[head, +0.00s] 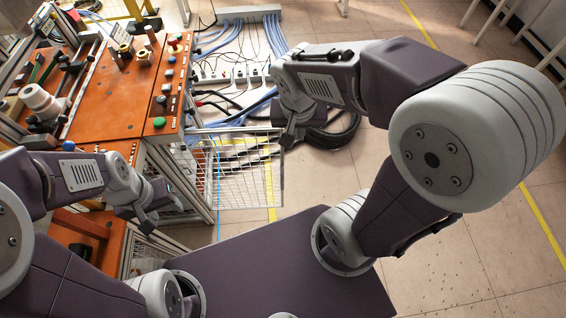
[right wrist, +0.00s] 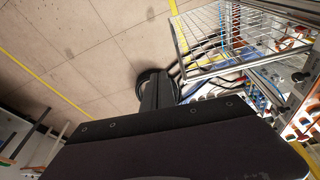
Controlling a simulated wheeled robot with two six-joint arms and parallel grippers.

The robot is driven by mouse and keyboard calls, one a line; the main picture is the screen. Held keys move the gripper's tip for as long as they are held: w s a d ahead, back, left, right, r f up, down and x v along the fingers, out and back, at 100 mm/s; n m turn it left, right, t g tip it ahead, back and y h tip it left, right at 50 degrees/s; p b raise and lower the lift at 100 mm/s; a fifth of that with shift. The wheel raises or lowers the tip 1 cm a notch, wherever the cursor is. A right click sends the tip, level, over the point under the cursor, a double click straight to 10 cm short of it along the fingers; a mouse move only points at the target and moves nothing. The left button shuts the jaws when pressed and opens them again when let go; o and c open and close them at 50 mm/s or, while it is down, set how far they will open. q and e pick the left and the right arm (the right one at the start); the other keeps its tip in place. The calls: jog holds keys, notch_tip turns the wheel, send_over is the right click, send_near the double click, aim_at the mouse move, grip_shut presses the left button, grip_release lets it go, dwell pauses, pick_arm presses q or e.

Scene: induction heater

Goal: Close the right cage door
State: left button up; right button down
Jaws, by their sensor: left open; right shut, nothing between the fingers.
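The right cage door (head: 245,178) is a wire-mesh panel in a light metal frame. It stands open, swung out to the right from the orange-topped machine in the head view. In the right wrist view the mesh door (right wrist: 218,40) is at the upper right. My right gripper (head: 288,138) is shut and empty by the door's outer upper corner; I cannot tell whether it touches the frame. Its dark fingers (right wrist: 158,92) show in the right wrist view, to the left of the door. My left gripper (head: 150,222) is open and empty, low beside the machine's front.
The machine's orange top (head: 108,95) carries buttons and metal fittings. Behind the door, blue hoses (head: 236,38), power strips (head: 232,74) and a coiled black hose (head: 335,132) lie on the floor. The tiled floor to the right is mostly clear, with yellow lines.

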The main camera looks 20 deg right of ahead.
pick_arm(q)
notch_tip(320, 180, down, 18)
jog(key=b, duration=1.4)
jog(key=shift+f, duration=0.2)
pick_arm(e)
jog(key=w+f+t, duration=0.1)
jog(key=w+f, duration=0.3)
jog(key=f, duration=0.5)
jog(key=w+f+n, duration=0.1)
jog(key=w+f, duration=0.4)
jog(key=f, duration=0.5)
jog(key=shift+a+f+t, duration=0.2)
jog(key=shift+t, duration=0.2)
